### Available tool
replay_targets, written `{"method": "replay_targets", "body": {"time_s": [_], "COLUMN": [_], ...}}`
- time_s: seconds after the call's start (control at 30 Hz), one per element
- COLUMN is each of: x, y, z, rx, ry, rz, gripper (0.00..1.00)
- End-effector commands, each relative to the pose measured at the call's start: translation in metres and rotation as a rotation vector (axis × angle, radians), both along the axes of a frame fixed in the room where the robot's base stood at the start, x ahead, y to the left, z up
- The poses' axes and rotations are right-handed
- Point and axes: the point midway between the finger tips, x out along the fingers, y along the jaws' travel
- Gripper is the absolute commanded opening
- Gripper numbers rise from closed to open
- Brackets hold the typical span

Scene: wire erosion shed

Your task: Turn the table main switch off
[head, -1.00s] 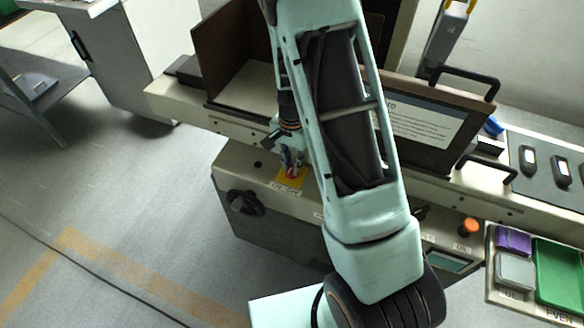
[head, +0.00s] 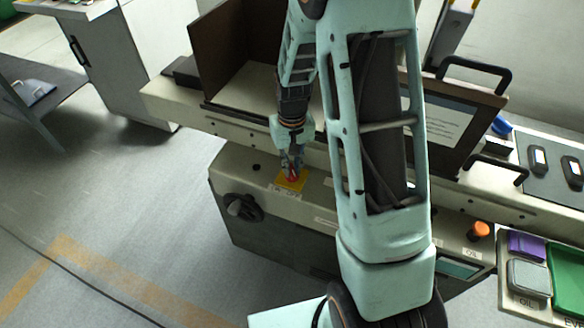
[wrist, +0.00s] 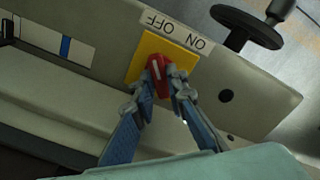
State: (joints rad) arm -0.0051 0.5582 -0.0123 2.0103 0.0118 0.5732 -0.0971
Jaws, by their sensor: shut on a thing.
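The table main switch is a red knob (head: 292,176) on a yellow plate (head: 283,183), on the sloping front panel of the machine. In the wrist view the red knob (wrist: 156,66) has a white line on its face, and an ON OFF label (wrist: 172,26) appears upside down beside the yellow plate (wrist: 139,58). I cannot tell which word the line points to. My gripper (head: 291,168) comes down on the knob from above. In the wrist view its two fingers (wrist: 163,84) are shut on the knob, one on each side, hiding part of it.
A black handwheel (head: 243,206) sticks out left of the switch. An orange knob (head: 478,231) and a tray of purple, grey and green boxes (head: 508,293) are at the right. A brown panel with black handles (head: 452,130) stands behind my arm.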

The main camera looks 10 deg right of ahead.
Motion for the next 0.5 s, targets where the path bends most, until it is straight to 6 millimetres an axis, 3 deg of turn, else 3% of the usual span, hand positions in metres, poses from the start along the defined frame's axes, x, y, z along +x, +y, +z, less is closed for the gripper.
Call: {"method": "replay_targets", "body": {"time_s": [0.5], "x": [0.0007], "y": [-0.0001], "z": [0.0010], "rx": [0.000], "ry": [-0.002], "rz": [0.093], "gripper": [0.00]}}
